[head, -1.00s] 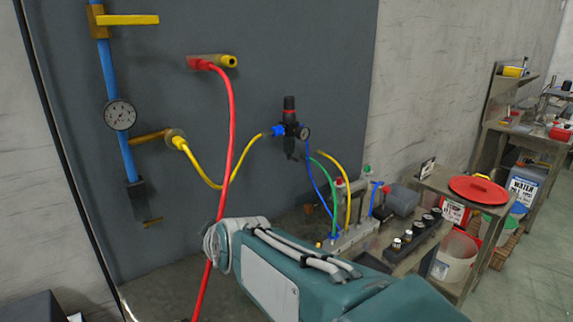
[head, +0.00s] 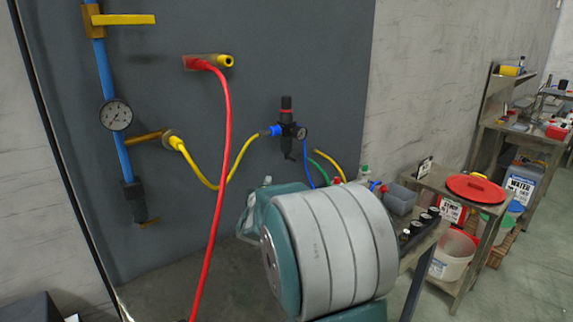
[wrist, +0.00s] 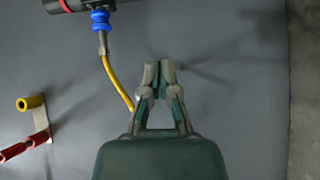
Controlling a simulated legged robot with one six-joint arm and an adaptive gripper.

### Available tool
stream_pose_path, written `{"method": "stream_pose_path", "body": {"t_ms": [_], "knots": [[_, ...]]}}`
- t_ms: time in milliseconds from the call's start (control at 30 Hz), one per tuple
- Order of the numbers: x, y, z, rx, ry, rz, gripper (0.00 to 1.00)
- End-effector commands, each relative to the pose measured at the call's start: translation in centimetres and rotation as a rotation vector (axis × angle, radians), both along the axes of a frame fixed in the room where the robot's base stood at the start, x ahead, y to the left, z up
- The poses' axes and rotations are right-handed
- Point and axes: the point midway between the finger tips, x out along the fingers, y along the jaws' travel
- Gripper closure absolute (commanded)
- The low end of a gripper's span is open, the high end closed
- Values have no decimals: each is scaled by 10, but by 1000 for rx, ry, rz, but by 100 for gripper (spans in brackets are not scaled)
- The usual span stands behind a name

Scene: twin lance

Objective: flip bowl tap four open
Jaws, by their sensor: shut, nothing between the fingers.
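A black filter-regulator (head: 288,128) with a red ring, a small gauge and a blue fitting hangs on the dark panel in the head view. A dark piece hangs below its body; I cannot make out a separate bowl tap or any number. In the wrist view, part of the black regulator (wrist: 76,4) shows at the top edge, with its blue fitting (wrist: 100,20) and yellow hose (wrist: 112,75). My gripper (wrist: 158,72) is shut and empty in front of the grey panel, below and right of the fitting, apart from it. The head view does not show my fingertips.
A red hose (head: 221,170) hangs across the panel from a red and yellow fitting. A blue pipe (head: 103,70) carries a dial gauge (head: 116,115) and a yellow lever (head: 128,19). A cluttered bench with a red lid (head: 476,188) stands at right.

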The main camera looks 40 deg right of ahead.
Motion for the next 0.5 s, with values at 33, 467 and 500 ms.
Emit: {"method": "stream_pose_path", "body": {"t_ms": [33, 467, 500], "knots": [[0, -6, -2, -25, 8, -19, 100], [-1, -14, -3, -65, 20, -47, 100], [0, -15, -3, -65, 20, -47, 100]]}}
